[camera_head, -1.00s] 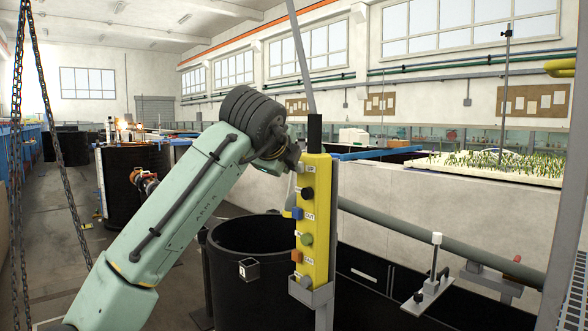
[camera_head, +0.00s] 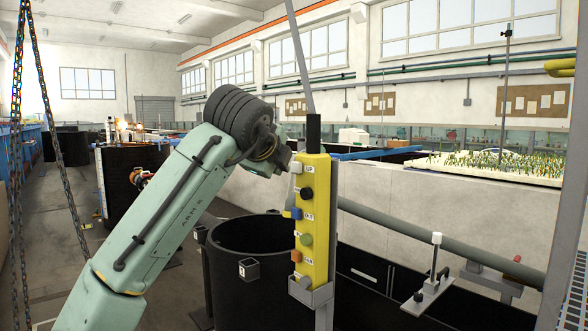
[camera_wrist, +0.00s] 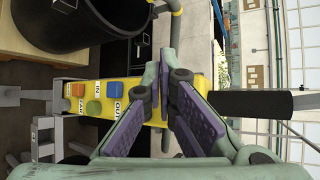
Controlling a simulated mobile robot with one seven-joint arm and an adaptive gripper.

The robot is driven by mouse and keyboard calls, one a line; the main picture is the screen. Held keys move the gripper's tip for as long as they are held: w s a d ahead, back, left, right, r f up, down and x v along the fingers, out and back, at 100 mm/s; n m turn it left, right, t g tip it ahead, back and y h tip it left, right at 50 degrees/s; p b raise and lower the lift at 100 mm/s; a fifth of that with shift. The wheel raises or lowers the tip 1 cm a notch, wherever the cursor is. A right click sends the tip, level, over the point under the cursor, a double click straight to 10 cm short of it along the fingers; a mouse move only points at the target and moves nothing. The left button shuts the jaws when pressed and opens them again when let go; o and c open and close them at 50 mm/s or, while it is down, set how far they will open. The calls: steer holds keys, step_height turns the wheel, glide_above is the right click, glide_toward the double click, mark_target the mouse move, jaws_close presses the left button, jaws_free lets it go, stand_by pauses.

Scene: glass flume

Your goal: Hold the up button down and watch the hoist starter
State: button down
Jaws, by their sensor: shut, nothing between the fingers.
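The yellow pendant control box (camera_head: 317,235) hangs upright in a grey holder. Its white button (camera_head: 296,168) is at the top beside the label "UP". My gripper (camera_wrist: 165,78) is shut and empty over the upper end of the pendant in the wrist view. There its fingers hide the UP button and the black button. In the head view my wrist is just left of the UP button, and the fingers are mostly hidden. I cannot tell whether a fingertip touches or presses the button. I cannot identify the hoist starter in either view.
Lower buttons on the pendant include blue (camera_head: 297,213), green (camera_head: 306,239) and orange (camera_head: 297,256). A black round tank (camera_head: 255,240) stands behind and left of it. Chains (camera_head: 57,150) hang at far left. A grey pipe (camera_head: 420,241) runs behind on the right.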

steer(key=shift+s+a, duration=0.75)
steer(key=shift+a, duration=0.3)
steer(key=shift+s+a, duration=0.7)
steer(key=shift+a, duration=0.3)
